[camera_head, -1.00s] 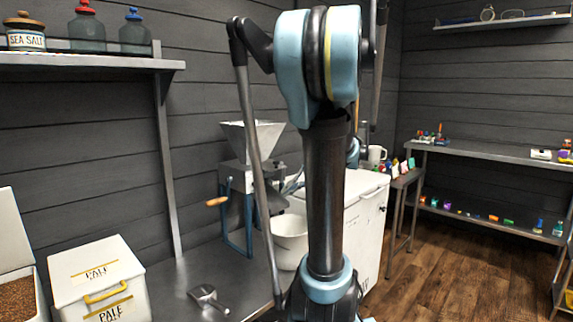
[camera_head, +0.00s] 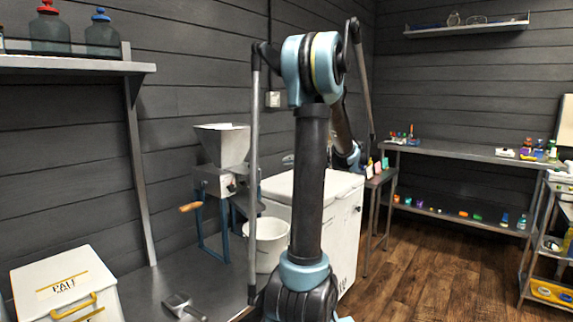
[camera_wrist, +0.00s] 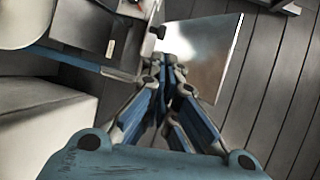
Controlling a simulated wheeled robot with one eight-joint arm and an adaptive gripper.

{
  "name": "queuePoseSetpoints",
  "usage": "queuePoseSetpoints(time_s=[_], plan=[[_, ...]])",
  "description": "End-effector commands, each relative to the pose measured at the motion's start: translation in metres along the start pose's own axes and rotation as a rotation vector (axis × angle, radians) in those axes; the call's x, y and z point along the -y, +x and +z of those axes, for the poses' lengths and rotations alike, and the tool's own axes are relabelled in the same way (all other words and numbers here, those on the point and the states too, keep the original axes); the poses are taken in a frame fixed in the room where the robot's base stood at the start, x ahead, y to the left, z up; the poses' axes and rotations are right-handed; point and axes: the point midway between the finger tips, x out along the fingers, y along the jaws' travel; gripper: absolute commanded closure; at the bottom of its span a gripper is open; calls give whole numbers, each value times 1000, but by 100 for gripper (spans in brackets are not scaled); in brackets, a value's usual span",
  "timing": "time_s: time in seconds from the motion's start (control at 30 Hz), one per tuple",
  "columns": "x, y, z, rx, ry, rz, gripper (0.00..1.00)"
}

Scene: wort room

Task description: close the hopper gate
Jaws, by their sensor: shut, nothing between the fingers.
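The grain mill (camera_head: 222,182) stands on the metal bench with a flared sheet-metal hopper (camera_head: 222,145) on top, a wooden crank handle at its left and blue legs. I cannot make out the gate in the head view. In the wrist view, my gripper (camera_wrist: 172,62) is shut and empty, its fingertips over the edge of a shiny metal plate (camera_wrist: 208,48). A small dark knob (camera_wrist: 157,32) shows just beyond the fingertips; I cannot tell whether it belongs to the gate.
A white bucket (camera_head: 268,245) stands beside the mill, with a white chest (camera_head: 342,215) behind my arm. A white box (camera_head: 68,285) and a scoop (camera_head: 182,306) are on the bench at left. The wooden floor (camera_head: 440,270) at right is clear.

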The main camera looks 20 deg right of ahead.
Motion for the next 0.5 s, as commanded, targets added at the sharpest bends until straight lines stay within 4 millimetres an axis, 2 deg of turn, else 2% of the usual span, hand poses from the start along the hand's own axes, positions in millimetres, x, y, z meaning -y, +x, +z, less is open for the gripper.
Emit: queuePoseSetpoints(time_s=[0.1, 0.5], plan=[[0, 21, 1, 4, -1, 0, 100], [0, 82, 1, 3, 0, 1, 100]])
